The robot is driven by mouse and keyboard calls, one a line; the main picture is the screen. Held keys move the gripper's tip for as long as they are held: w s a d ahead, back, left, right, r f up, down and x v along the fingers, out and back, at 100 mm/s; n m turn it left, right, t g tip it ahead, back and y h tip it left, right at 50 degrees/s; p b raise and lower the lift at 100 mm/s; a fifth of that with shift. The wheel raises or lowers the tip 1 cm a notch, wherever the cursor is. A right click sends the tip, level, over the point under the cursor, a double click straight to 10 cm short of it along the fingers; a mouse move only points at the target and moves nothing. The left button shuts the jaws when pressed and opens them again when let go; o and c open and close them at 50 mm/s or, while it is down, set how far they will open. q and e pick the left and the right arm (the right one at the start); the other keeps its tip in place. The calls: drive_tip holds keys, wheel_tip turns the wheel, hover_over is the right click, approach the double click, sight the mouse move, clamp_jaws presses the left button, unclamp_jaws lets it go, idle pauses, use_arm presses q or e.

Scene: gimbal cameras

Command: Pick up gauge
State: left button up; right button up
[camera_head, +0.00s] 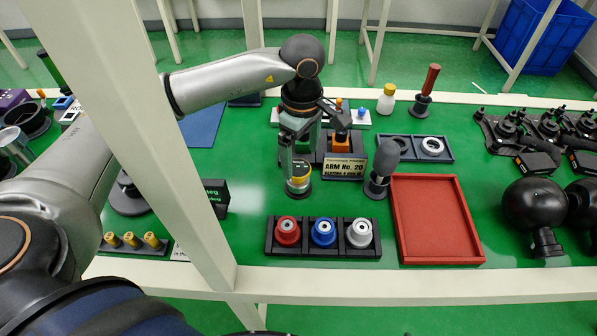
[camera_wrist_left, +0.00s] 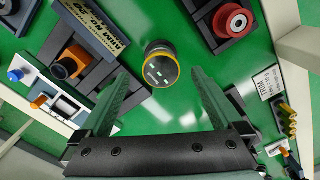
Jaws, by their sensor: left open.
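The gauge (camera_head: 299,184) is a small round dark piece with a yellow rim and a face with light marks. It stands on the green table, behind the row of coloured knobs. In the left wrist view the gauge (camera_wrist_left: 161,70) lies between and just beyond my fingertips. My left gripper (camera_head: 291,160) points down over the gauge, its fingers open and apart. In the head view its fingers partly hide the gauge, so I cannot tell whether they touch it. My right gripper is not in view.
A tray with red, blue and white knobs (camera_head: 323,250) lies in front. A sign (camera_head: 345,167) and a dark grey round-headed piece (camera_head: 383,165) stand close to the right. A red tray (camera_head: 435,220) lies farther right. A white frame post (camera_head: 165,130) crosses the left side.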

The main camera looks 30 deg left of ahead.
sight(298, 167)
use_arm(q)
drive_tip(key=f, duration=0.5)
drive_tip(key=shift+a+f, duration=0.35)
drive_tip(key=c, duration=1.5)
drive_tip(key=shift+r, duration=0.1)
